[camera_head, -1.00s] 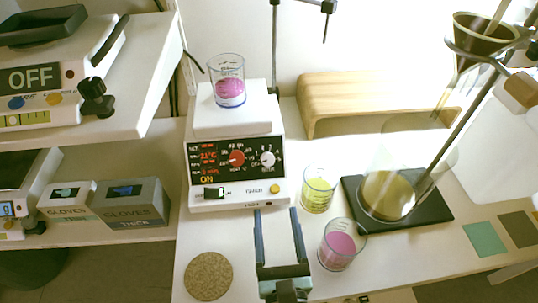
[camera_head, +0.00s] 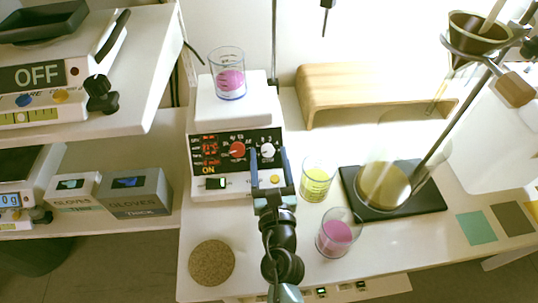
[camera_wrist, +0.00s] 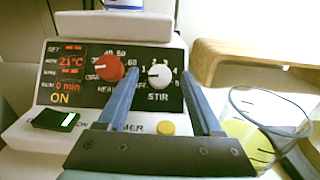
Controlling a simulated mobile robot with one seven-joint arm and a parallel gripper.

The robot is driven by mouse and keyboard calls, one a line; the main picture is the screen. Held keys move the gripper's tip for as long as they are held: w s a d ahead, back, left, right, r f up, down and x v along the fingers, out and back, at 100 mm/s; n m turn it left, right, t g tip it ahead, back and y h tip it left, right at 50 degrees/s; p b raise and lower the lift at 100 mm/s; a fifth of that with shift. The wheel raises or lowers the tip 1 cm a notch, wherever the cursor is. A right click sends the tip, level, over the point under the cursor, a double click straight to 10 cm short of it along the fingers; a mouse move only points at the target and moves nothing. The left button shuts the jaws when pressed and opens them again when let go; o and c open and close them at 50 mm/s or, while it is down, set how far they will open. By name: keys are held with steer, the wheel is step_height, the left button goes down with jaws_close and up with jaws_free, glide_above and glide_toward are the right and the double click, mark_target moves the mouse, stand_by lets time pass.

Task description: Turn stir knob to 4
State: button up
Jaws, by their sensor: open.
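The hot plate stirrer (camera_head: 243,122) stands on the bench with a lit red display reading ON. Its white stir knob (camera_head: 267,151) is at the right of the black panel, and it also shows in the wrist view (camera_wrist: 159,76) above the label STIR. The red heat knob (camera_wrist: 109,68) is left of it. My gripper (camera_head: 268,158) is open in front of the panel. In the wrist view its fingers (camera_wrist: 157,90) flank the white knob on left and right. Whether they touch it, I cannot tell. A beaker of pink liquid (camera_head: 229,78) stands on the plate.
A beaker of yellow liquid (camera_head: 316,182) stands close to the right of my gripper, and a pink one (camera_head: 337,234) is nearer the front. A flask (camera_head: 385,185) stands on a dark stand base. A cork mat (camera_head: 212,262) lies at front left.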

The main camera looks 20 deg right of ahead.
steer(key=shift+w, duration=0.2)
steer(key=shift+c, duration=0.2)
jaws_close()
